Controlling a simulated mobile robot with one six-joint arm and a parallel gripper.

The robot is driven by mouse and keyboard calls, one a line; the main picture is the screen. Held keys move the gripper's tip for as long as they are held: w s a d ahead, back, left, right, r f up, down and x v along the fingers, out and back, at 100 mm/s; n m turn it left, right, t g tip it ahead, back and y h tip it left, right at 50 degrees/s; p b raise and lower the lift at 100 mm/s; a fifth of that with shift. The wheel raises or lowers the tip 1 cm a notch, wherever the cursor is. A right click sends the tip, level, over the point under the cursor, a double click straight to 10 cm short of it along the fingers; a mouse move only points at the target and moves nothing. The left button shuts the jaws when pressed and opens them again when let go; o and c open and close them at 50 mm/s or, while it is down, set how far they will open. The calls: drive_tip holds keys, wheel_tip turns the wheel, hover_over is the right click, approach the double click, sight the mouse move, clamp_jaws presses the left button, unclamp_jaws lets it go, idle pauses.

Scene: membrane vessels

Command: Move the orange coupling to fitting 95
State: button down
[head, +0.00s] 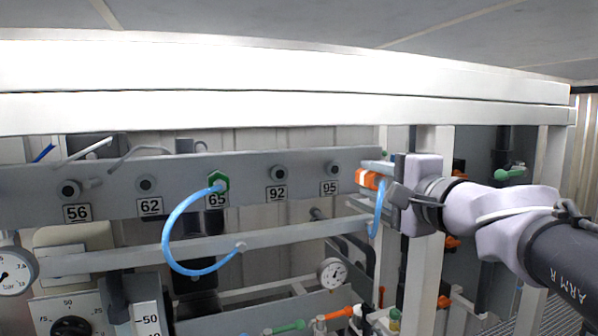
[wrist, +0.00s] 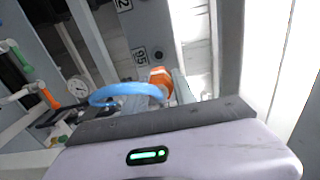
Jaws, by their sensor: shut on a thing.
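The orange coupling (head: 367,179) is held in my gripper (head: 378,178), with a blue hose (head: 376,215) hanging from it. In the wrist view the orange coupling (wrist: 160,77) shows at the jaws, with the blue hose (wrist: 125,93) curving left.
The grey panel (head: 250,170) also carries fitting 92 (head: 278,172), fitting 62 (head: 146,184) and fitting 56 (head: 69,189), all bare. Fitting 65 holds a green coupling (head: 218,182) with a looped blue hose (head: 172,235). A white post (head: 433,200) stands behind my gripper.

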drive_tip(key=shift+w+d, duration=0.25)
drive_tip(key=shift+d, duration=0.45)
drive_tip(key=a, duration=0.1)
drive_tip(key=w+a, duration=0.1)
drive_tip(key=a, duration=0.1)
drive_tip(key=shift+r, duration=0.1)
drive_tip(key=shift+w+a+r+p, duration=0.1)
drive_tip(key=shift+w+a+p, duration=0.45)
drive_tip(key=shift+w+a, duration=0.5)
drive_tip(key=shift+w, duration=0.55)
drive_tip(key=shift+w+d, duration=0.1)
